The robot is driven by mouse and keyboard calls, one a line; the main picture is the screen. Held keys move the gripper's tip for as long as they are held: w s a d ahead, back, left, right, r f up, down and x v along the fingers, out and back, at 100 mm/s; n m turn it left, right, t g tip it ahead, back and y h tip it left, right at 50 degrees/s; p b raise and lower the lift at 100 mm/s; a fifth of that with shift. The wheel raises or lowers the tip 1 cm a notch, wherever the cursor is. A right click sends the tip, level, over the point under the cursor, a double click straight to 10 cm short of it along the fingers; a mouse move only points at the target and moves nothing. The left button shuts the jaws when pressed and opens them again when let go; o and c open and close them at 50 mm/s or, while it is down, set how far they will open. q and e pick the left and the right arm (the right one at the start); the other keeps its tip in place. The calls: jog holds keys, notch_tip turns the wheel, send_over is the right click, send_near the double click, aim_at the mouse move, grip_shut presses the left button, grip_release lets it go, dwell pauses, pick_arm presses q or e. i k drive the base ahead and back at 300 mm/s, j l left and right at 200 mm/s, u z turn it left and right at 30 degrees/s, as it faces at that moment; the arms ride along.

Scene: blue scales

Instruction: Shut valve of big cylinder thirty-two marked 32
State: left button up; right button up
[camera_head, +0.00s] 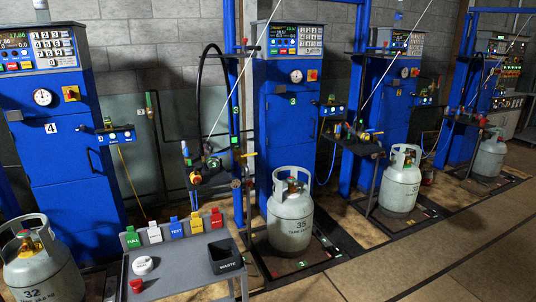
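The big grey cylinder marked 32 (50,278) stands at the lower left, partly cut off by the frame edge. Its collar surrounds the valve (27,241), which shows only as a small brass and red patch. I cannot tell whether the valve is open or shut. Neither of my grippers is in view.
A blue cabinet marked 4 (62,140) stands behind cylinder 32. Cylinder 35 (290,222) and others stand on scales further right. Floor at lower right is clear.

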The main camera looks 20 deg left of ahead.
aim_at(25, 233)
jog(key=i+j, duration=0.1)
jog(key=j, duration=0.6)
jog(key=i+j, duration=0.15)
jog(key=j, duration=0.5)
jog(key=i+j, duration=0.1)
jog(key=j, duration=0.6)
jog(key=i+j, duration=0.1)
jog(key=j, duration=0.6)
jog(key=i+j, duration=0.1)
jog(key=j, duration=0.6)
jog(key=i+j, duration=0.15)
jog(key=j, duration=0.5)
jog(key=i+j, duration=0.1)
jog(key=j, duration=0.6)
jog(key=i+j, duration=0.1)
jog(key=j, duration=0.6)
